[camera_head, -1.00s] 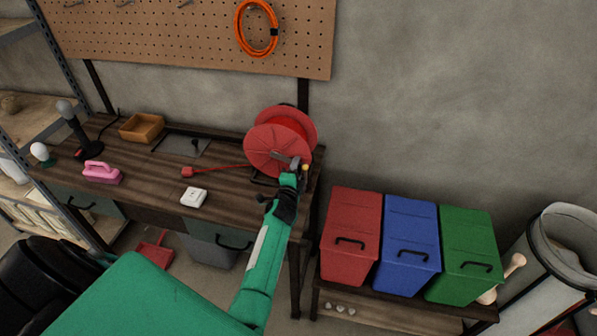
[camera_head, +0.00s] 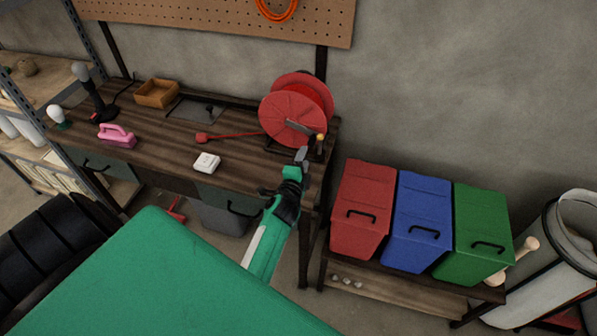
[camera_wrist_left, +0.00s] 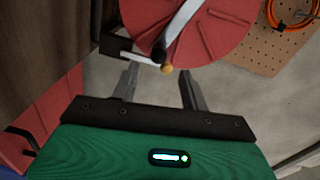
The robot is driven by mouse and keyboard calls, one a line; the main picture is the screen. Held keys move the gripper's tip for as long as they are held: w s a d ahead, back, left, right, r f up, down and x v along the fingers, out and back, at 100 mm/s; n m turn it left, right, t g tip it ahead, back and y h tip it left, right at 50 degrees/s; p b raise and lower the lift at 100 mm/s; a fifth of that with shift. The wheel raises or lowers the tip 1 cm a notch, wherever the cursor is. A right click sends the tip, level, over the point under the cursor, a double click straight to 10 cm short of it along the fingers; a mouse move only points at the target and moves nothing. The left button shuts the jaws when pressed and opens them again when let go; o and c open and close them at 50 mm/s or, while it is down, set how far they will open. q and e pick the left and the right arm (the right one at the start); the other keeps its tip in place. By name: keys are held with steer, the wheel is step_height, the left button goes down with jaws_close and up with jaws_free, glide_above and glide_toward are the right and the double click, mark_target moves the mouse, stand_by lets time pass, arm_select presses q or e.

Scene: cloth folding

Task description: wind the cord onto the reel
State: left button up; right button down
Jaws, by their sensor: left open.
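The red reel (camera_head: 292,110) stands on its stand at the right end of the workbench. Its crank ends in a yellow knob (camera_head: 320,137) at the lower right of the reel's face. A red cord (camera_head: 236,135) runs left from the reel across the bench to a red end piece (camera_head: 202,138). My left gripper (camera_head: 303,154) is just below and in front of the crank, open and empty. In the left wrist view the yellow knob (camera_wrist_left: 167,69) shows beyond the spread fingers (camera_wrist_left: 158,82), apart from them. My right gripper does not show.
Red (camera_head: 361,205), blue (camera_head: 417,220) and green (camera_head: 473,230) bins stand to the right on a low rack.

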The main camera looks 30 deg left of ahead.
arm_select(q)
steer(key=shift+b+v, duration=0.4)
steer(key=shift+v, duration=1.7)
